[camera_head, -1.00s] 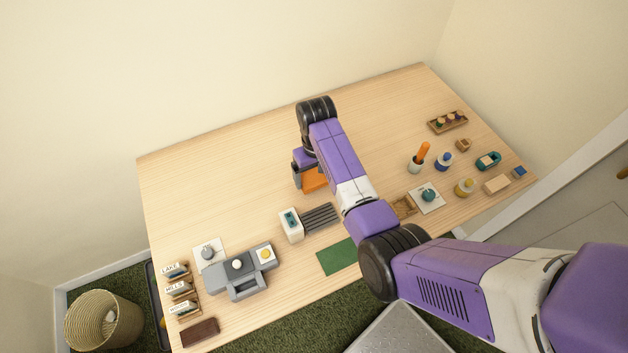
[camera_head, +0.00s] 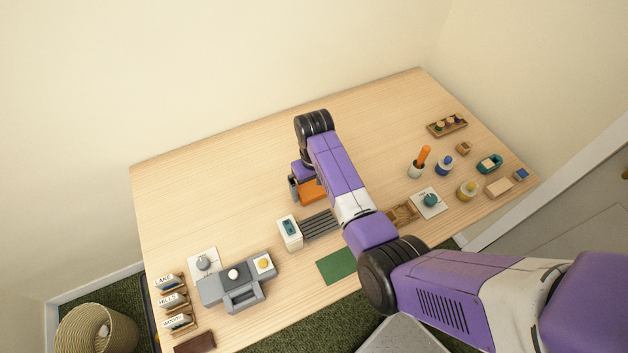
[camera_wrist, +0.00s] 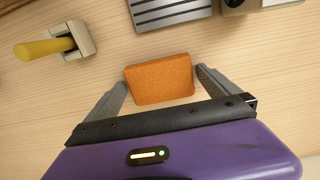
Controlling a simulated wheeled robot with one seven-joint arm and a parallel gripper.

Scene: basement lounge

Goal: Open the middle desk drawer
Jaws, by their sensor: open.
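The middle desk drawer and the desk's front are not visible in either view. The light wooden desk (camera_head: 210,185) is seen from above, and its top hides what lies below it. My gripper (camera_wrist: 161,72) is low over the desktop, its two grey fingers apart. An orange block (camera_wrist: 160,80) lies between the fingers, and I cannot tell whether they touch it. In the head view the orange block (camera_head: 313,191) shows beside my gripper (camera_head: 303,186), partly hidden by my arm.
A slatted grey rack (camera_head: 319,224), a white box (camera_head: 289,232), a green mat (camera_head: 337,266) and a grey device (camera_head: 235,289) lie along the front side. Small items and a cup with an orange stick (camera_head: 424,155) stand at right. The back left desktop is clear.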

